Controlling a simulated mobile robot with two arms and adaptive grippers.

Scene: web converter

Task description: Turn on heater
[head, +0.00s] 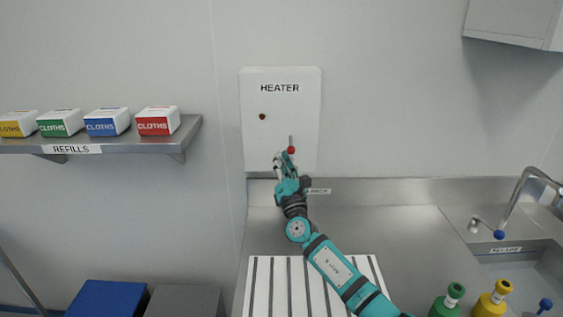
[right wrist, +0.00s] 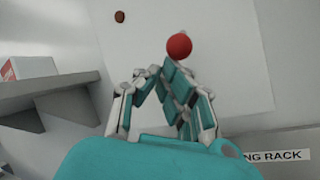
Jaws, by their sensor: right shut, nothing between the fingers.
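The heater panel (head: 281,95) is a white plate on the back wall, labelled HEATER. A small dark red light or button (head: 262,117) sits on its left part; it also shows in the right wrist view (right wrist: 120,17). A lever with a red ball knob (head: 291,150) is on the panel's lower right, its thin stem rising above the knob. In the right wrist view the red knob (right wrist: 179,46) is just beyond the fingertips. My right gripper (head: 281,158) is shut and empty, right by the knob; I cannot tell whether it touches. My left gripper is not in view.
A steel shelf (head: 100,142) with several cloth boxes is on the left wall. A white ribbed rack (head: 262,285) lies on the steel counter (head: 400,225) under my right arm. A sink tap (head: 512,200) and bottles (head: 490,303) stand at the right.

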